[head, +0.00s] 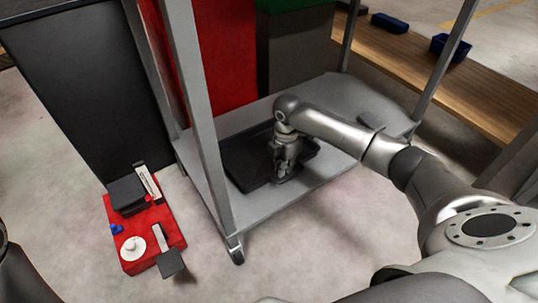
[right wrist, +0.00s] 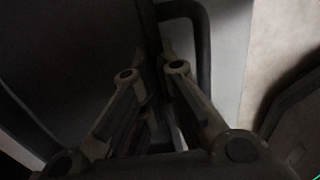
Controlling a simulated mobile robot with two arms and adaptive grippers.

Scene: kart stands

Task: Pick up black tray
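The black tray (head: 243,166) lies flat on the lower grey shelf of a metal cart. My right gripper (head: 283,172) points down at the tray's near right side. In the right wrist view the tray (right wrist: 75,60) fills the left part, and a dark looped handle (right wrist: 203,35) shows at its edge. The right fingers (right wrist: 160,62) come close together on the tray's rim, with the tips dark and partly hidden. The tray appears to rest on the shelf. My left gripper is out of view.
The grey cart shelf (head: 340,95) has upright posts around it, one close to the tray's left. Red (head: 225,50) and dark grey boxes stand behind. A red base with small parts (head: 150,262) lies on the floor at left. A wooden bench (head: 430,70) holds blue bins.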

